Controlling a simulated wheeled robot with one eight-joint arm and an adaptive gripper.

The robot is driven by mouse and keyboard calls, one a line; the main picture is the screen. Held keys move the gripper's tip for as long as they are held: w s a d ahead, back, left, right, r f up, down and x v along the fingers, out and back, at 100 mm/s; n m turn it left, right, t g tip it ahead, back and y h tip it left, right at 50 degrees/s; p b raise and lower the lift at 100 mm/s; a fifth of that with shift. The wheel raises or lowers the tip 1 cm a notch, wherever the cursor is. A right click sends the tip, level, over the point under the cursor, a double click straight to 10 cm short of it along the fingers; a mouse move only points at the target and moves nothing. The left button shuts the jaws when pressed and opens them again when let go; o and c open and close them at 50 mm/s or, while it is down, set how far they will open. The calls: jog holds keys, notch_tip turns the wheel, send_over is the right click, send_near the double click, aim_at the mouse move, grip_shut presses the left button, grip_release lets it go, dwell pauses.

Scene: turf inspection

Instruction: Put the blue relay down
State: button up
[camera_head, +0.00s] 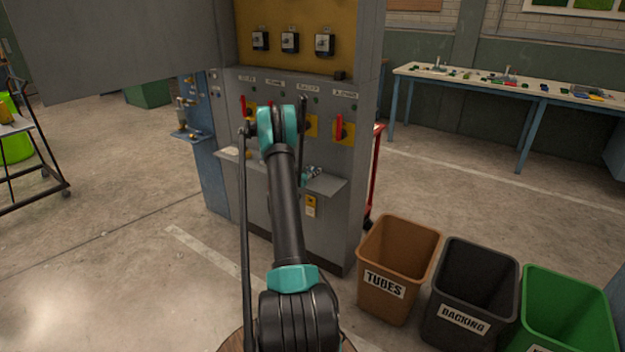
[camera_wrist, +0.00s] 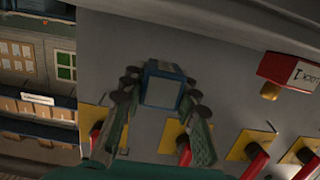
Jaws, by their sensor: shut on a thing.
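The blue relay (camera_wrist: 163,84) is a small block with a blue casing and a pale grey face. My gripper (camera_wrist: 163,92) is shut on it in the wrist view, with a finger on each side. In the head view my arm reaches to the grey electrical cabinet (camera_head: 354,200). The gripper and the relay cannot be made out clearly there. The cabinet's narrow shelf (camera_head: 330,184) lies beside the arm, partly hidden by it. Three dark relay-like units (camera_head: 290,42) sit on the yellow panel above.
Red handles (camera_head: 339,127) on yellow plates stick out of the cabinet front. A grey door (camera_head: 120,45) hangs open at upper left. A brown TUBES bin (camera_head: 383,285), a black bin (camera_head: 461,318) and a green bin stand at lower right. A red labelled block (camera_wrist: 289,70) shows in the wrist view.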

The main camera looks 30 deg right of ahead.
aim_at(313, 182)
jog(key=shift+f, duration=1.95)
jog(key=o, duration=1.1)
jog(key=shift+o, duration=0.2)
